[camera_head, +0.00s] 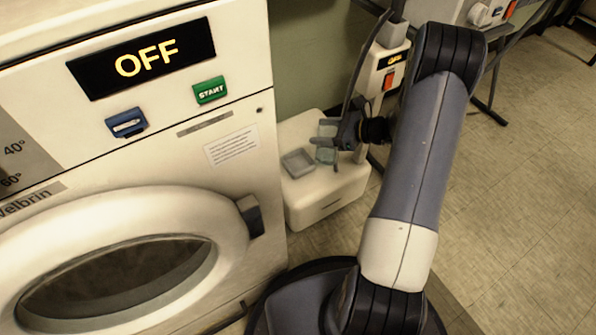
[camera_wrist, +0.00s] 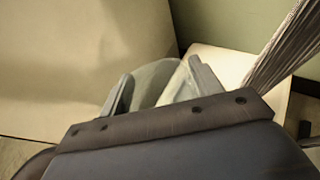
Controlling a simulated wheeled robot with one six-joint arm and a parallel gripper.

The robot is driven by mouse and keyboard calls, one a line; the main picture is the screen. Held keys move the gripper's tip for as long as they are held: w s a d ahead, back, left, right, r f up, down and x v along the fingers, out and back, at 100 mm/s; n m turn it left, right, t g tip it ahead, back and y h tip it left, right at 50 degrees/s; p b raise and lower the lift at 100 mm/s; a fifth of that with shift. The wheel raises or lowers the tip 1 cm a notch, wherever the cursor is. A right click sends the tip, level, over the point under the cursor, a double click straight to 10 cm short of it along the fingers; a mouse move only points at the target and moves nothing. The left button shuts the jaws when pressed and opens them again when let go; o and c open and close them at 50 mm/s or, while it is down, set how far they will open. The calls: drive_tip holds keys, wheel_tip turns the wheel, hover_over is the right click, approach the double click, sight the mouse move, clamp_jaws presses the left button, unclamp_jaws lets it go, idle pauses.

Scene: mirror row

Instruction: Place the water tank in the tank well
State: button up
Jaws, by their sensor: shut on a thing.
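The water tank (camera_head: 326,155) is a small, translucent grey-green block. My gripper (camera_head: 330,141) is shut on it, with one dark finger crossing its near side. In the wrist view the tank (camera_wrist: 158,82) sits between the two grey fingers, its lower part hidden by my gripper's body. The tank well (camera_head: 298,163) looks like a grey square recess in the top of a low white unit (camera_head: 330,190). The tank is just to the right of the well, over the same top. I cannot tell whether its underside touches that top.
A white washing machine (camera_head: 225,155) with an OFF display stands close on the left of the unit.

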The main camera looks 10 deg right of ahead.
drive_tip(key=d+f, duration=0.8)
drive_tip(key=f, duration=0.3)
drive_tip(key=r+b+x, duration=0.1)
drive_tip(key=b+x, duration=0.2)
drive_tip(key=x, duration=0.6)
drive_tip(key=a+r+b+x, duration=0.1)
drive_tip(key=r+b+x, duration=0.1)
drive_tip(key=x, duration=0.6)
drive_tip(key=shift+w+a+b, duration=0.4)
drive_tip(key=shift+a+b, duration=0.1)
drive_tip(key=shift+b, duration=0.2)
drive_tip(key=shift+f, duration=0.15)
drive_tip(key=o, duration=1.4)
